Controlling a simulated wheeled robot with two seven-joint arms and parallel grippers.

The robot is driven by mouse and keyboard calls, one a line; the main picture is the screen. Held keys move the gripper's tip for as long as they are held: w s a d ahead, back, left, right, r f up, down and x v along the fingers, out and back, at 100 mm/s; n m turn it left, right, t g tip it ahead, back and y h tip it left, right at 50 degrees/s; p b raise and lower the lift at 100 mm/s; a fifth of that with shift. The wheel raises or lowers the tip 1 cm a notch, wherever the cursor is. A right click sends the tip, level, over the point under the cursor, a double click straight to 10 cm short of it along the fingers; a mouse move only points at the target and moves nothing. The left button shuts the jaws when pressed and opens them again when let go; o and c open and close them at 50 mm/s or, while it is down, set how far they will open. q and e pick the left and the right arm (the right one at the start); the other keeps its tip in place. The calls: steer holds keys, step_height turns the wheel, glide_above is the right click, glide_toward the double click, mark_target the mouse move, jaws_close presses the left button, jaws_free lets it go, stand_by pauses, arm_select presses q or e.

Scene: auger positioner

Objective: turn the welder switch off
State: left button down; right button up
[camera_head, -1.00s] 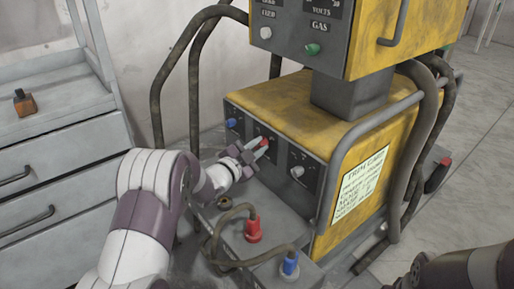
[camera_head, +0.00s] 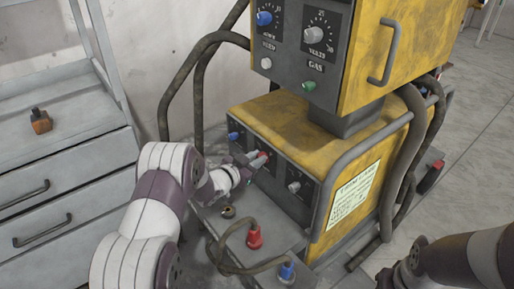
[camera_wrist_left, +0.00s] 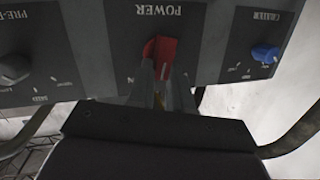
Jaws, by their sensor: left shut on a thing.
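The welder is a worn yellow cabinet (camera_head: 300,125) with a dark front panel. Its red power switch (camera_head: 262,155) sits between a blue knob (camera_head: 233,136) and a grey-white knob (camera_head: 294,187). My left gripper (camera_head: 250,162) reaches the panel from the left and is shut on the red switch. The left wrist view shows the panel upside down, with the red switch (camera_wrist_left: 162,50) under the word POWER between my left fingers (camera_wrist_left: 160,78). The fingers hide part of the switch and the lettering around it, so its exact setting is unclear. My right gripper is out of view.
An upper yellow unit (camera_head: 385,90) with dials stands above the cabinet. Red (camera_head: 254,238) and blue (camera_head: 287,271) cable plugs sit on the ledge in front. Thick hoses (camera_head: 185,85) arch at the left. A grey drawer unit (camera_head: 60,185) stands left.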

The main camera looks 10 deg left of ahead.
arm_select(q)
steer(key=shift+w+a+f+n+g+h+p, duration=0.1)
steer(key=shift+w+a+n+g+h+p, duration=0.25)
steer(key=shift+n+p, duration=1.25)
steer(key=shift+a+n+g+h+p, duration=0.15)
steer(key=shift+n+g+h+p, duration=0.4)
steer(key=shift+n+p, duration=1)
steer(key=shift+w+a+f+n+g+h+p, duration=0.1)
steer(key=shift+w+a+n+g+h+p, duration=0.35)
steer(key=shift+n+p, duration=1.15)
steer(key=shift+s+d+m+p, duration=0.15)
steer(key=shift+s+m+p, duration=0.1)
steer(key=shift+m+p, duration=0.15)
steer(key=c, duration=1.1)
jaws_free()
steer(key=shift+o, duration=0.2)
steer(key=shift+r, duration=0.1)
steer(key=p+v, duration=0.2)
steer(key=v, duration=1)
steer(key=shift+s+r+p, duration=0.25)
steer(key=shift+p, duration=0.05)
